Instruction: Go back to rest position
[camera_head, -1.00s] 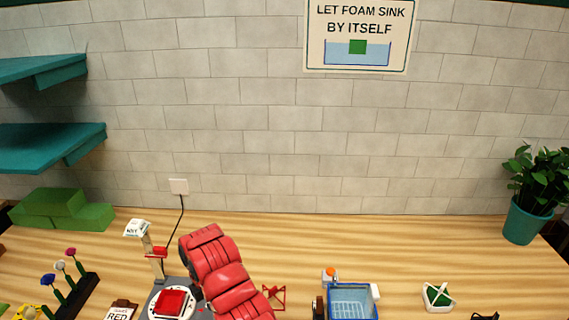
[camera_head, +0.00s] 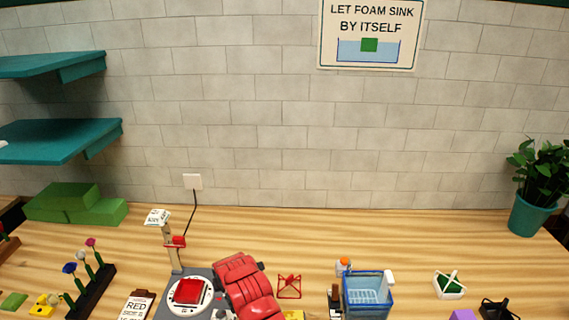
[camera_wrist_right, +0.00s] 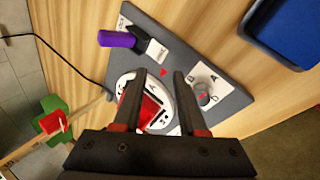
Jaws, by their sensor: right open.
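My right gripper (camera_wrist_right: 157,78) is open in the right wrist view, its two dark fingers apart with nothing held. Below the fingers, a red block (camera_wrist_right: 150,108) lies on a white round dial of a grey device (camera_wrist_right: 228,98). In the head view the red block (camera_head: 188,291) sits on the dial at the lower middle left. My red arm (camera_head: 245,285) is just right of the device; its gripper cannot be made out there. My left gripper is in neither view.
A post with a small sign (camera_head: 172,245) rises behind the device. A flower rack (camera_head: 92,292) stands to its left. A blue basin (camera_head: 367,292), a white basket (camera_head: 449,284) and a potted plant (camera_head: 534,190) are to the right. The back of the table is mostly clear.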

